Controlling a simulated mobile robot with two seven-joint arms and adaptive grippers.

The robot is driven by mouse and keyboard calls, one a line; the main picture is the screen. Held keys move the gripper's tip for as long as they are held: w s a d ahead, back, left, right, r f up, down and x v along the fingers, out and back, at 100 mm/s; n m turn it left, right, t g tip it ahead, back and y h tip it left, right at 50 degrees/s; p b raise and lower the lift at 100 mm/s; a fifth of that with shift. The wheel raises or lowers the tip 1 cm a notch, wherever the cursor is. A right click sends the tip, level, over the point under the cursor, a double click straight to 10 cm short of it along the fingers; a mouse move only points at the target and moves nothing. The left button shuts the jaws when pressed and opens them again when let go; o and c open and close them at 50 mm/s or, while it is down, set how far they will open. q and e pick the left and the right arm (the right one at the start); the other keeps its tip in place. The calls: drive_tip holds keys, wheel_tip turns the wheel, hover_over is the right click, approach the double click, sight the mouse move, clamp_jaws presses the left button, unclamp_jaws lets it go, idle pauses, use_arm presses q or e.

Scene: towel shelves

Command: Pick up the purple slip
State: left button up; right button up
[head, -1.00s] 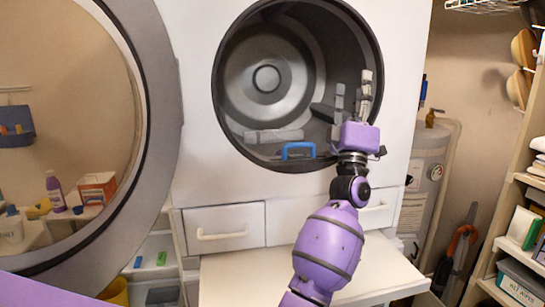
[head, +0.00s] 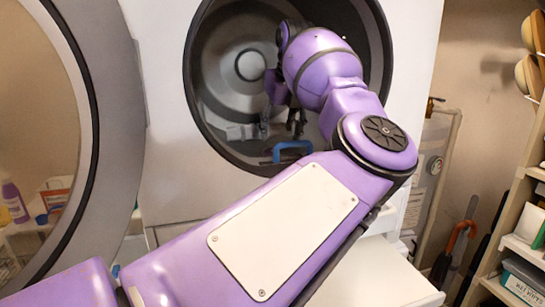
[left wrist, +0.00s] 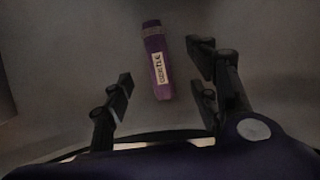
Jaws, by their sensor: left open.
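The purple slip (left wrist: 156,58) shows in the left wrist view as a narrow purple strip with a white printed label. It lies on the grey inner surface of the drum, slightly tilted. My left gripper (left wrist: 162,88) is open, with one finger on each side of the slip's lower end in the picture; I cannot tell the gap in depth. In the head view my left gripper (head: 281,118) is inside the drum (head: 228,85), partly hidden by my own arm. The slip cannot be made out in the head view. My right gripper is not in view.
A blue handle-like object (head: 292,149) sits at the drum's lower front. The round door (head: 108,120) stands open at the left.

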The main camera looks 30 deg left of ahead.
use_arm(q)
drive_tip(key=x, duration=0.5)
drive_tip(key=p+x, duration=0.1)
drive_tip(key=x, duration=0.1)
drive_tip(key=shift+s+d+f, duration=0.15)
drive_tip(key=shift+s+f, duration=0.2)
drive_tip(key=c, duration=1.3)
